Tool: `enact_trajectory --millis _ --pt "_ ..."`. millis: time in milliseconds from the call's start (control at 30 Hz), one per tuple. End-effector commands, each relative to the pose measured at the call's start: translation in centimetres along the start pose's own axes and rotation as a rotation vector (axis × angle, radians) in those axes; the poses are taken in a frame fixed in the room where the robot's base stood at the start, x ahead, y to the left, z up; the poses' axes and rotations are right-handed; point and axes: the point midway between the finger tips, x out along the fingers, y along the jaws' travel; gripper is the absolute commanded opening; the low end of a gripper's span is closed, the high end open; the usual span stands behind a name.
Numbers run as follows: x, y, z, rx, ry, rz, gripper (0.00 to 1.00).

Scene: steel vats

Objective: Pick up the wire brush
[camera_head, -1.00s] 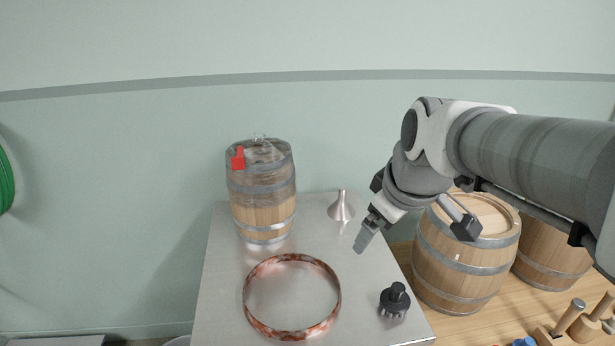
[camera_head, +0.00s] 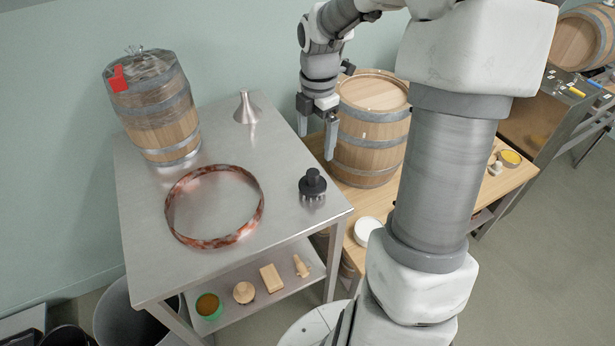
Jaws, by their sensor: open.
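A black knob-topped piece with grey bristle-like prongs below, which looks like the wire brush (camera_head: 312,185), stands upright on the steel table (camera_head: 150,270), near its right edge. My gripper (camera_head: 317,132) points down, above and behind the brush in the picture, near the table's right edge. Its two fingers are apart with nothing between them, and it is not touching the brush. Nothing covers the brush in this view.
A rusty hoop (camera_head: 258,212) lies left of the brush. A metal funnel (camera_head: 246,108) and a wrapped barrel (camera_head: 165,130) stand behind. Another barrel (camera_head: 370,155) stands right of the table. Small wooden pieces (camera_head: 271,277) lie on the lower shelf.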

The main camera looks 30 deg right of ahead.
Motion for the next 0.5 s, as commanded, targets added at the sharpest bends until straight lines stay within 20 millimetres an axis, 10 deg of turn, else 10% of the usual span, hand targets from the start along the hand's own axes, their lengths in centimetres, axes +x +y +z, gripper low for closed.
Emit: enact_trajectory --millis 500 --pt "9.3 0.0 -0.1 0.002 0.001 0.0 1.0"
